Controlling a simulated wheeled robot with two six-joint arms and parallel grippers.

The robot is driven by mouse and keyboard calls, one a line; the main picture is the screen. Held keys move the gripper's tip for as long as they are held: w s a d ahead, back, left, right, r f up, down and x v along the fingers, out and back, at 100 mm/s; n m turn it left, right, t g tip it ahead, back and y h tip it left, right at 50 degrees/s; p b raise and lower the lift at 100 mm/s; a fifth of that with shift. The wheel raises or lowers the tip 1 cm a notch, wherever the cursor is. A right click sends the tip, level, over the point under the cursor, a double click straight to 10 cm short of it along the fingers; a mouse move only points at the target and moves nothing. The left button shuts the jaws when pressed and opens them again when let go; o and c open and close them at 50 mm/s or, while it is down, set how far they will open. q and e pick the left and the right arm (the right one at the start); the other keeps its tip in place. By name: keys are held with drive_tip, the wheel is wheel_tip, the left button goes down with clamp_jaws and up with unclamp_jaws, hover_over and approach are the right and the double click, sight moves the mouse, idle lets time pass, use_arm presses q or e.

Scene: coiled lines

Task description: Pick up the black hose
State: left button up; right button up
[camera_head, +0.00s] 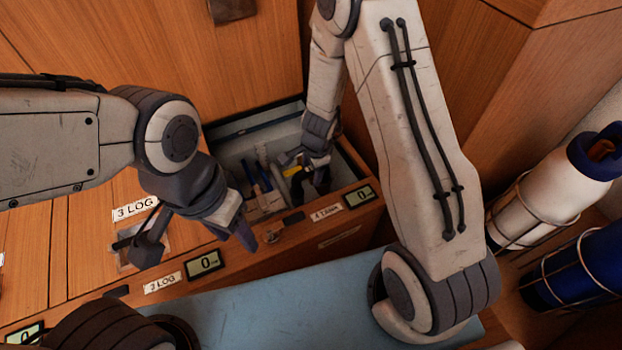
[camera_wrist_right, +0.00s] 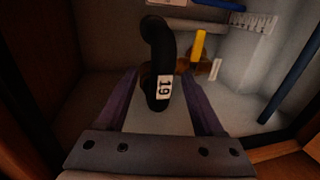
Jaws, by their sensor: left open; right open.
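The black hose (camera_wrist_right: 158,45) is a thick, curved dark piece with a white tag reading 19, seen in the right wrist view. It lies between the two spread fingers of my right gripper (camera_wrist_right: 158,82); I cannot tell whether either finger touches it. In the head view my right gripper (camera_head: 303,172) reaches down into the open drawer (camera_head: 228,150), and the hose is hard to make out there. My left gripper (camera_head: 198,240) is open and empty, outside the drawer at its left, above the cabinet front.
A yellow item (camera_wrist_right: 199,46) and a dark blue rod (camera_wrist_right: 291,80) lie near the hose in the drawer. Drawer walls stand close around my right gripper. A blue-grey surface (camera_head: 270,305) is in front. Caged bottles (camera_head: 545,200) stand at the right.

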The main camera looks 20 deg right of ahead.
drive_tip(key=f, duration=0.1)
drive_tip(key=f+b, duration=0.1)
drive_tip(key=w+f+b, duration=0.1)
drive_tip(key=f, duration=0.1)
drive_tip(key=shift+a, duration=0.25)
clamp_jaws()
drive_tip(key=shift+r, duration=0.15)
wheel_tip(320, 180, up, 10)
drive_tip(key=p, duration=1)
